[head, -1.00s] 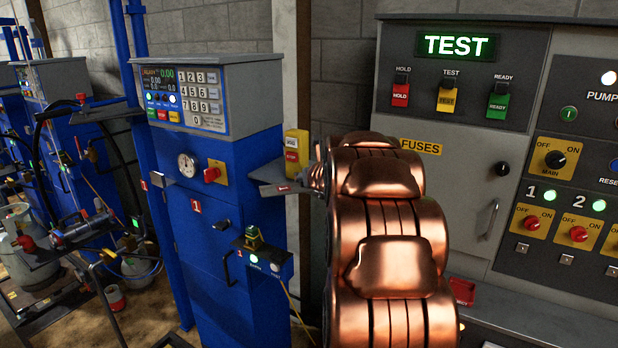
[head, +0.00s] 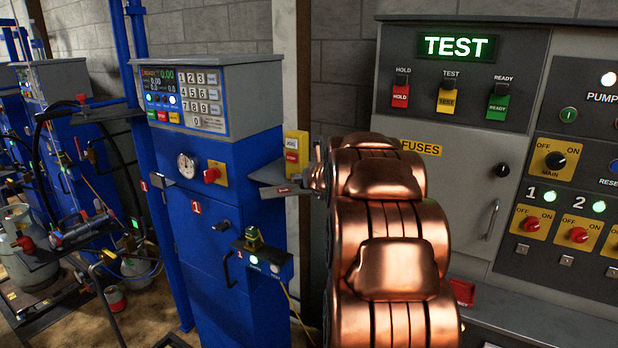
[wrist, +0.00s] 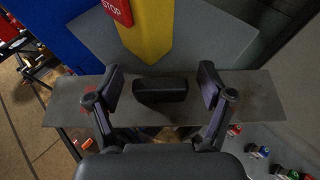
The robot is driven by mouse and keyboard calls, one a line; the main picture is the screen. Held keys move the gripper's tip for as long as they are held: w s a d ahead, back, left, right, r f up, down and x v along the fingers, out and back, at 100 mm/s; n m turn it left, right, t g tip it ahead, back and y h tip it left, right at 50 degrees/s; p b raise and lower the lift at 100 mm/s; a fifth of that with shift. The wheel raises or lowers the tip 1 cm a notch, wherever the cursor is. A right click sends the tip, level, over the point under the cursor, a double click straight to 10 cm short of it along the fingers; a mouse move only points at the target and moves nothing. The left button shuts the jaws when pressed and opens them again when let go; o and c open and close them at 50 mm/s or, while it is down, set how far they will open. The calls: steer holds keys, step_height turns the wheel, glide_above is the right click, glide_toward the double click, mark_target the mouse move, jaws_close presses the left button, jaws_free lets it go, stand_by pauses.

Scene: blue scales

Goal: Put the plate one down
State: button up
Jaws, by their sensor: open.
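The plate one (wrist: 262,98) is a flat dark grey strip with red marking near its left end in the wrist view. A black block (wrist: 160,91), which looks like its handle, stands at its middle. My gripper (wrist: 157,84) is open, with one finger on each side of the block and a gap at both sides. In the head view the plate's end with a red mark (head: 284,190) shows at the grey shelf (head: 268,172) of the blue cabinet. My gripper there (head: 317,172) is mostly hidden behind my copper arm. I cannot tell whether the plate rests fully on the shelf.
A yellow post with a red STOP button (head: 294,157) rises from the shelf close to the plate. The blue scale cabinet (head: 215,150) stands left of my arm. A grey control panel (head: 455,170) stands to the right. Gas cylinders and hoses are at far left.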

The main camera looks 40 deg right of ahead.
steer(key=b+v, duration=0.1)
steer(key=v, duration=1)
steer(key=shift+s+a, duration=0.2)
steer(key=shift+s, duration=0.15)
